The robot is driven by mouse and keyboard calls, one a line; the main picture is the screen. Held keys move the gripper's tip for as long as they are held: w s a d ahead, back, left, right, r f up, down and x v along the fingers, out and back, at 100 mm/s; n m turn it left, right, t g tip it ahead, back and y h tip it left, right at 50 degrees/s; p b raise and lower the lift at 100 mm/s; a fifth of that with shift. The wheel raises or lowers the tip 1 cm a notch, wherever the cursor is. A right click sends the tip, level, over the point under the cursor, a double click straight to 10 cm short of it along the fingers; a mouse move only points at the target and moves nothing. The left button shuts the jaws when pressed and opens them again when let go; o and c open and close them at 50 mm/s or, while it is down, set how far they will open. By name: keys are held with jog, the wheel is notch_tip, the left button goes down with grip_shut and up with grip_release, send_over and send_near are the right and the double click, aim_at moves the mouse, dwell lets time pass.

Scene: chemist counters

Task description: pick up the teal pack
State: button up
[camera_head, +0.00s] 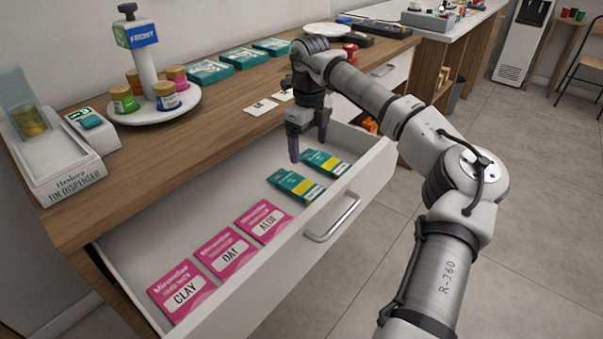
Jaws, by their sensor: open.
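Two teal packs with yellow bands lie flat in the open drawer, a nearer one (296,185) and a farther one (326,162). Three teal boxes lie in a row on the counter, a left one (210,73), a middle one (241,58) and a right one (272,47). My gripper (308,150) points down over the drawer, above and just behind the two packs with yellow bands. Its fingers are apart with nothing between them. I cannot tell its exact height above the packs.
The open drawer (232,310) also holds pink packs marked CLAY (181,294), OAT (229,255) and ALOE (266,224). Its front has a metal handle (333,220). A round stand (150,110) with jars and a tin dispenser (58,168) occupy the counter's left.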

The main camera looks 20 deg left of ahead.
send_over(305, 188)
jog(key=f, duration=0.8)
jog(key=shift+w+d+f, duration=0.1)
jog(key=shift+d, duration=0.2)
jog(key=shift+a+f+p, duration=0.2)
jog(key=shift+f+p, duration=0.1)
jog(key=shift+f, duration=2.45)
jog(key=shift+c, duration=0.3)
jog(key=c, duration=1)
